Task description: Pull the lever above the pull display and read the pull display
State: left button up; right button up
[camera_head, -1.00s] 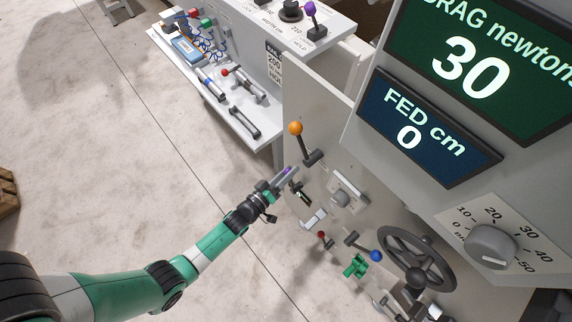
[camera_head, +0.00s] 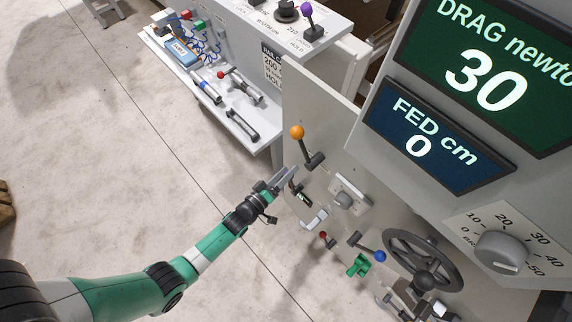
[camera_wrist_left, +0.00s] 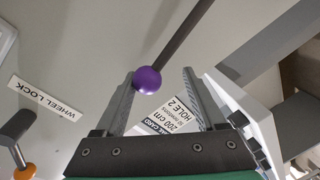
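My left gripper (camera_head: 283,178) is in front of the grey machine panel, below the orange-knobbed lever (camera_head: 297,132). In the left wrist view its two fingers (camera_wrist_left: 158,90) are apart. A purple ball knob (camera_wrist_left: 147,79) on a dark rod shows between them, closer to the left-hand finger; I cannot tell whether it touches. No knob can be made out at this gripper in the head view. No display labelled pull is in view. The green display (camera_head: 520,62) reads DRAG newtons 30, and the blue display (camera_head: 440,135) reads FED cm 0. My right gripper is not in view.
A handwheel (camera_head: 424,258), a blue-knobbed lever (camera_head: 380,256) and a dial (camera_head: 502,250) are on the machine. Another purple knob (camera_head: 306,8) stands on the back bench. A WHEEL LOCK label (camera_wrist_left: 43,98) shows in the wrist view.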

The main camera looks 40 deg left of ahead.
pick_arm(q)
jog(key=s+r+p, duration=0.1)
jog(key=s+p, duration=0.3)
jog(key=s, duration=0.7)
jog(key=shift+s+d+r, duration=0.25)
jog(key=shift+s+d, duration=0.05)
jog(key=shift+d, duration=0.05)
